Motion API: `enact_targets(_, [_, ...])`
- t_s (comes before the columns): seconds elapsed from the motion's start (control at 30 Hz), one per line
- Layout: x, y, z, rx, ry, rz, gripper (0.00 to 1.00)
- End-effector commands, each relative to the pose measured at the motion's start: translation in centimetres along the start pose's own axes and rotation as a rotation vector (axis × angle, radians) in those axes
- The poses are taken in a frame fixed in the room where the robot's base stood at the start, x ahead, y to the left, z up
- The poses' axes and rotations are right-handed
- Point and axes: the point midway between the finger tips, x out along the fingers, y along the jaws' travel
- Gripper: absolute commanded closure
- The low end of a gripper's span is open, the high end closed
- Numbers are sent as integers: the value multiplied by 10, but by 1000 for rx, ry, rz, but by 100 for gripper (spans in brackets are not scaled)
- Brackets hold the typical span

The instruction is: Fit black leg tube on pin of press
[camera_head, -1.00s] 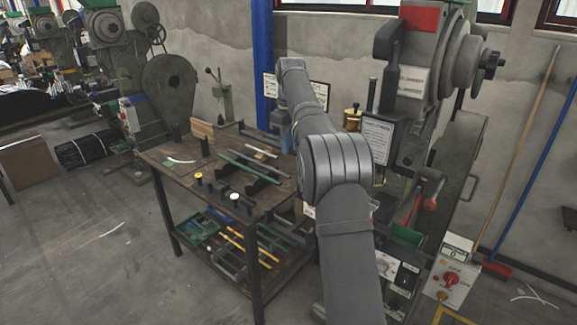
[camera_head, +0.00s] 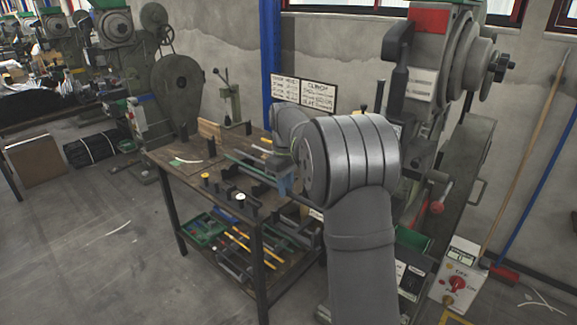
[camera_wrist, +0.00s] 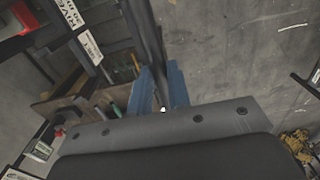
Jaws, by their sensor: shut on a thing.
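My gripper (camera_wrist: 160,82) has blue fingers and is shut on the black leg tube (camera_wrist: 147,35), which runs up and away from it in the wrist view. In the head view my gripper (camera_head: 285,182) is low over the right part of the work table, partly behind my arm. The tube's far end is out of the wrist view. The rivet press (camera_head: 425,75) stands at the right in the head view. Its pin is not visible, so I cannot tell how the tube lies to it.
The wooden table (camera_head: 180,152) bears tubes on black rests, a hand lever press (camera_head: 233,100) and small yellow- and white-topped parts. A lower shelf holds bins and tools. A red-switch control box (camera_head: 458,280) stands at the right. The floor at left is mostly clear.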

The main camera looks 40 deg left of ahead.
Motion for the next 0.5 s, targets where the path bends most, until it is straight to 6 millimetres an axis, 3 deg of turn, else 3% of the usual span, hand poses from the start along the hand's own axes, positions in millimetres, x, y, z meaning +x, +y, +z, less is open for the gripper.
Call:
enact_targets(0.2, [13, -11, 7, -2, 0, 5, 100])
enact_targets(0.5, [14, -12, 8, -2, 0, 5, 100])
